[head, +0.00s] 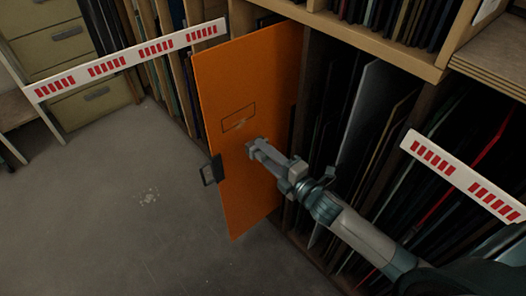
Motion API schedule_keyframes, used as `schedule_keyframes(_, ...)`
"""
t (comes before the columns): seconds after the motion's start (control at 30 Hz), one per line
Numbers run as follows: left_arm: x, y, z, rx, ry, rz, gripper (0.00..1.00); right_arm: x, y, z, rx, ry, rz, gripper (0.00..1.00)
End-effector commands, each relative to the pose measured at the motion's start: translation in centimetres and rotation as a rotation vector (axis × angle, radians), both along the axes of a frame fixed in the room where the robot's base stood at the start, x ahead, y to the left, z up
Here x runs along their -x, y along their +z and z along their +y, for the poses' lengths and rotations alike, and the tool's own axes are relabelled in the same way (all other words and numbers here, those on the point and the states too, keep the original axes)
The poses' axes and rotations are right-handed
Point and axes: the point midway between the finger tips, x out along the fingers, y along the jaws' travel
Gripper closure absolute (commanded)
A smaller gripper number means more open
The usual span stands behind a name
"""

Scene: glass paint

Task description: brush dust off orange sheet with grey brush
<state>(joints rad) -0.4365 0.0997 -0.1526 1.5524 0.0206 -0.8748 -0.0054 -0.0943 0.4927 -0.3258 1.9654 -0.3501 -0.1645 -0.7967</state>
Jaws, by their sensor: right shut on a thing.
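The orange sheet (230,80) stands upright, sticking out from a slot in the rack. A dark rectangular outline is on its face, with a small pale smear (238,124) that looks like dust. My right gripper (258,150) reaches in from the lower right, in front of the sheet's middle, just below the outline. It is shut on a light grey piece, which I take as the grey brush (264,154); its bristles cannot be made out. I cannot tell whether it touches the sheet. My left gripper is not in view.
A dark handle-like piece (212,170) sits at the sheet's left edge. Slots with upright panels (362,115) lie to the right. White bars with red marks (125,60) cross at left and right (465,178). Drawers (55,45) stand at the back left. The grey floor (120,225) is open.

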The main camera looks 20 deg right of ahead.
Motion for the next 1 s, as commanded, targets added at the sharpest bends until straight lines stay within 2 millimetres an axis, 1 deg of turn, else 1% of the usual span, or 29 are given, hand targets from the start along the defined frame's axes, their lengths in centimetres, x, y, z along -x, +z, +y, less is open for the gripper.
schedule_keyframes(0.37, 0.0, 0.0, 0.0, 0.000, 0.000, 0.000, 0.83, -0.1, 0.0, 0.0, 0.000, 0.000, 0.000, 0.84)
schedule_keyframes(0.57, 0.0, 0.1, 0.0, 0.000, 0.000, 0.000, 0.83, -0.5, 0.0, 0.2, -0.001, 0.000, 0.000, 0.84)
schedule_keyframes(0.77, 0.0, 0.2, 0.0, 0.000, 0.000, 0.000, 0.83, -1.7, 0.1, 0.6, -0.002, 0.000, -0.002, 0.84)
schedule_keyframes(1.0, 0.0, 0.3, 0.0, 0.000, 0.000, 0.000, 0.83, -3.8, 0.1, 1.3, -0.002, 0.000, -0.002, 0.84)
